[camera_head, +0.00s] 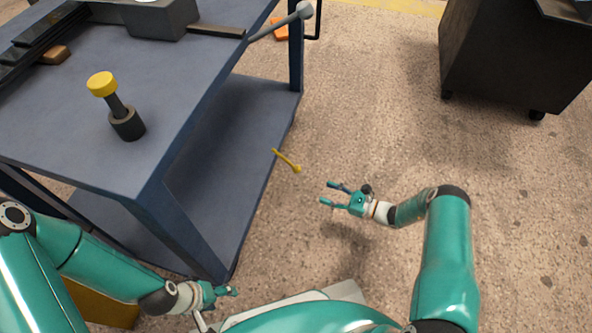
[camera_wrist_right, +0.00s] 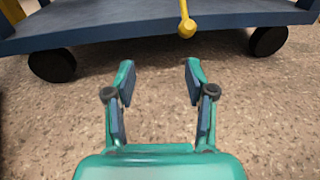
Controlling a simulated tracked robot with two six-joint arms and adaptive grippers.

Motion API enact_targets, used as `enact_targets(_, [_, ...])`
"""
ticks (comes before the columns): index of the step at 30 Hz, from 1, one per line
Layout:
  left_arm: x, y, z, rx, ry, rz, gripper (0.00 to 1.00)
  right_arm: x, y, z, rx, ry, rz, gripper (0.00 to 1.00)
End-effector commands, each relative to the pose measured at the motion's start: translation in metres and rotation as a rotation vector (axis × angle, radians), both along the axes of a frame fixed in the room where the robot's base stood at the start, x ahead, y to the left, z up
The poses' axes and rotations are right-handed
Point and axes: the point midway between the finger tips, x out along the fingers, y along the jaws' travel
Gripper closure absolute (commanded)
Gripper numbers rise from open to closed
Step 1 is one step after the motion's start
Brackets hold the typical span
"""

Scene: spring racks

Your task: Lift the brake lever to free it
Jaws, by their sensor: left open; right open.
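The brake lever (camera_head: 287,160) is a thin yellow bar with a rounded knob at its end. It sticks out from the lower edge of the blue cart (camera_head: 225,115). In the right wrist view the lever's knob (camera_wrist_right: 187,28) hangs in front of the cart's lower edge (camera_wrist_right: 120,27), beyond my fingertips and slightly right of centre. My right gripper (camera_head: 327,194) is open and empty, to the right of the lever and apart from it. Its two fingers (camera_wrist_right: 159,76) also show in the wrist view with only floor between them. My left gripper (camera_head: 231,291) is open, low beside the cart's near corner.
Two black wheels (camera_wrist_right: 52,65) (camera_wrist_right: 269,41) stand under the cart. A dark cabinet (camera_head: 500,55) stands at the back right. The floor around my right gripper is clear.

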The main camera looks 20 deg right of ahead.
Motion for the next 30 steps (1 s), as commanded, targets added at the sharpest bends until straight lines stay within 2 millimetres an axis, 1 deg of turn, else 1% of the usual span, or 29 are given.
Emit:
enact_targets(1, [0.0,0.0,-0.001,0.0,0.0,0.0,0.37,0.001,-0.015,-0.005,0.018,-0.013,-0.048,0.45])
enact_targets(3, [0.0,0.0,-0.002,0.0,0.0,0.0,0.37,0.002,-0.028,-0.007,0.035,-0.03,-0.093,0.45])
enact_targets(6, [0.0,0.0,-0.003,0.0,0.0,0.0,0.37,0.006,-0.034,-0.007,0.045,-0.043,-0.12,0.45])
enact_targets(8, [0.0,0.0,-0.004,0.0,0.0,0.0,0.37,0.01,-0.031,-0.007,0.045,-0.045,-0.122,0.45])
enact_targets(14, [0.0,0.0,-0.012,0.0,0.0,0.0,0.37,0.032,-0.011,-0.008,0.045,-0.044,-0.118,0.45])
enact_targets(24, [0.0,0.0,-0.034,0.0,0.0,0.0,0.37,0.088,0.037,-0.009,0.044,-0.044,-0.116,0.45])
enact_targets(30, [0.0,0.0,-0.046,0.0,0.0,0.0,0.37,0.115,0.059,-0.009,0.043,-0.042,-0.118,0.45])
